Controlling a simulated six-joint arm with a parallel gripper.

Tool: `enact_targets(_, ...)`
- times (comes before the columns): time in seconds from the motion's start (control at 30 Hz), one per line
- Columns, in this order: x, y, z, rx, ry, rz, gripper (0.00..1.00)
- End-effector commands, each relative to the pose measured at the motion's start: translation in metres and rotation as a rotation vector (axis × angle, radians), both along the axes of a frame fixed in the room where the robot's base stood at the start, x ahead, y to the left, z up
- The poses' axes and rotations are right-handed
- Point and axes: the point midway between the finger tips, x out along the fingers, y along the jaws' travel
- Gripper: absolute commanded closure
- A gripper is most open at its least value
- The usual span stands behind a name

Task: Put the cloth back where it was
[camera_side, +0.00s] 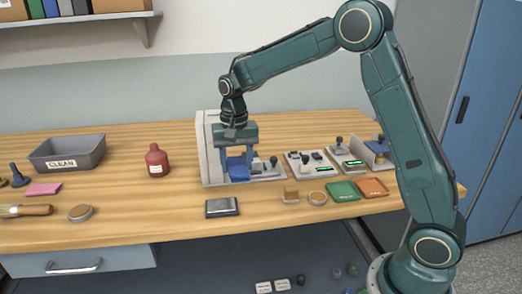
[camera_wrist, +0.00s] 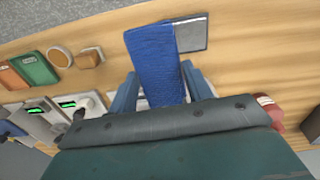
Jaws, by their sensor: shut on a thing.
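The blue cloth (camera_side: 238,170) hangs between the fingers of my gripper (camera_side: 238,162) in the side view, in front of a pale upright fixture (camera_side: 207,150). In the wrist view the cloth (camera_wrist: 155,55) is a long, creased blue strip held between the two blue-grey fingers of my gripper (camera_wrist: 160,90). My gripper is shut on it. In the side view I cannot tell whether the cloth's lower edge touches the fixture's base. The gripper hides part of the fixture.
A dark flat plate (camera_side: 222,208) lies in front of the fixture. A red bottle (camera_side: 157,161) and a grey CLEAN bin (camera_side: 88,151) stand left. Small devices (camera_side: 310,163), a green pad (camera_side: 343,191) and an orange pad (camera_side: 373,188) lie right.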

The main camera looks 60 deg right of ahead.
Motion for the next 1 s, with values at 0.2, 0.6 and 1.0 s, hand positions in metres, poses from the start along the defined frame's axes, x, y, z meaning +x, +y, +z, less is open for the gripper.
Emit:
enact_targets(0.2, -0.018, -0.025, 0.045, -0.006, 0.0, -0.027, 0.71)
enact_targets(0.6, -0.04, -0.044, 0.082, -0.008, 0.01, -0.047, 0.71)
enact_targets(1.0, -0.04, -0.044, 0.046, -0.007, 0.014, -0.046, 0.71)
